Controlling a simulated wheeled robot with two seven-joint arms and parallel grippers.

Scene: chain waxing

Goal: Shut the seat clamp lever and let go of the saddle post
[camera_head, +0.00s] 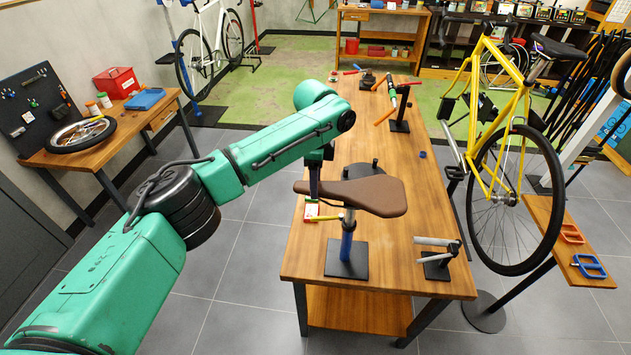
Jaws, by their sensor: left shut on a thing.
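The brown saddle (365,196) sits on a silver saddle post (349,219), upright in a blue tube (346,246) on a black base plate. A yellow seat clamp lever (328,218) sticks out to the left from the top of the tube, under the saddle. My left gripper (312,208) comes down just left of the saddle, with its fingertips at the outer end of the lever, beside a red and white patch. It is shut on the lever. The exact contact is small, and the saddle partly hides the post. My right gripper is not in view.
The wooden workbench (400,172) carries a small stand (437,252) with grey tubes on the right and another stand (400,126) farther back. A yellow bike (500,130) stands close to the bench's right side. The bench's middle right is clear.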

